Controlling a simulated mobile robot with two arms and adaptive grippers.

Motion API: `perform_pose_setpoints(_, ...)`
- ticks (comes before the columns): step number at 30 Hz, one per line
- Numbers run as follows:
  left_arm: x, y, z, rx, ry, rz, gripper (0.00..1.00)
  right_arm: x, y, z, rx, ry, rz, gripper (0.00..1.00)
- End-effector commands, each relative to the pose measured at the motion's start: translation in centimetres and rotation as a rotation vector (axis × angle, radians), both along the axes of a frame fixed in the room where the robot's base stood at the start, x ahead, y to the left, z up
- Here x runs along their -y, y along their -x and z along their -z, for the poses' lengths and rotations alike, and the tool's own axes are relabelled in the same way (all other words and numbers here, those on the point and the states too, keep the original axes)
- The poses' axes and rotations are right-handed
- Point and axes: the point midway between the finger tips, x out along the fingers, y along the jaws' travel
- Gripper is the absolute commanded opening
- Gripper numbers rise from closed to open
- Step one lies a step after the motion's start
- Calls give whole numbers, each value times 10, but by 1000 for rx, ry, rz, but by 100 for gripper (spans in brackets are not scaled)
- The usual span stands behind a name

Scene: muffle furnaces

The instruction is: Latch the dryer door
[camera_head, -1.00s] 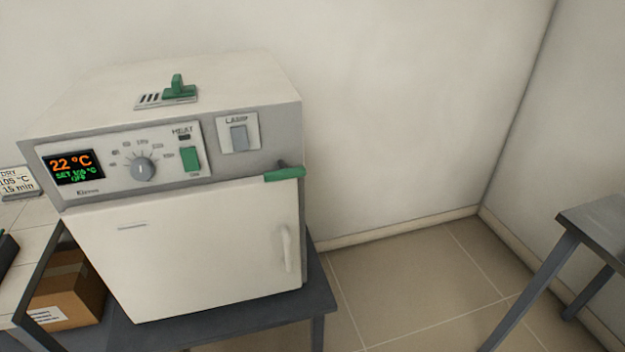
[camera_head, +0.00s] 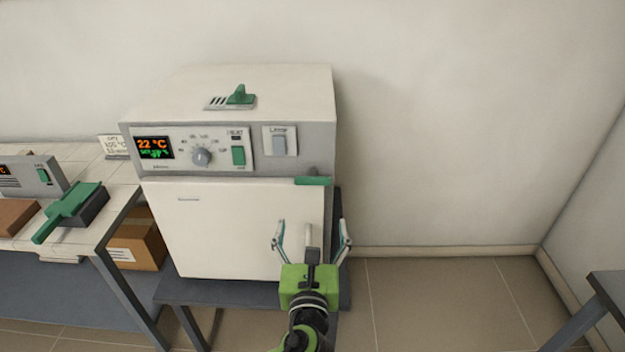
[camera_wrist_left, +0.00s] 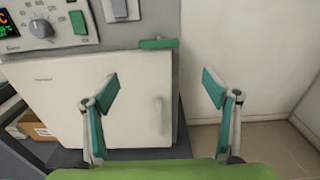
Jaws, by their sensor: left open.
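The dryer (camera_head: 240,95) is a white and grey box on a dark stand. Its white door (camera_head: 225,230) looks closed against the front; it also shows in the left wrist view (camera_wrist_left: 70,110). A green latch handle (camera_head: 313,181) lies horizontal at the door's upper right corner, and it shows in the left wrist view (camera_wrist_left: 157,43). A pale door handle (camera_head: 309,236) stands upright below it. My left gripper (camera_head: 312,228) is open and empty in front of the door's right side, below the latch. In the left wrist view its fingers (camera_wrist_left: 160,88) are spread wide. My right gripper is not in view.
A bench (camera_head: 105,215) at left holds a green-handled tool (camera_head: 68,208) and a sign (camera_head: 113,147). A cardboard box (camera_head: 137,240) sits beside the dryer stand (camera_head: 200,291). Another table (camera_head: 606,292) is at right. Floor between is free.

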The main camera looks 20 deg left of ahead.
Motion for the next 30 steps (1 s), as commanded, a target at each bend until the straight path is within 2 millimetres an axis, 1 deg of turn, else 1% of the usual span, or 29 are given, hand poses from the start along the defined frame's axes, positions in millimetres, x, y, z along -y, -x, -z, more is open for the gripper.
perform_pose_setpoints(1, -1, 0, -8, 10, -16, -4, 79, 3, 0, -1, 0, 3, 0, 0)
perform_pose_setpoints(5, -5, -10, -13, 15, -31, -8, 79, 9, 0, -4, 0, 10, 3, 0)
perform_pose_setpoints(8, -10, -27, -14, 15, -28, -9, 79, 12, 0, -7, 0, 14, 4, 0)
perform_pose_setpoints(15, -24, -77, -13, 13, -27, -8, 79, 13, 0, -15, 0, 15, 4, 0)
perform_pose_setpoints(21, -34, -111, -12, 13, -24, -7, 79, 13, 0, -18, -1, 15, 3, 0)
perform_pose_setpoints(25, -37, -124, -11, 13, -24, -5, 79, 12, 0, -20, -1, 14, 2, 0)
perform_pose_setpoints(30, -39, -130, -10, 11, -23, -5, 79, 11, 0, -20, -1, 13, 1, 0)
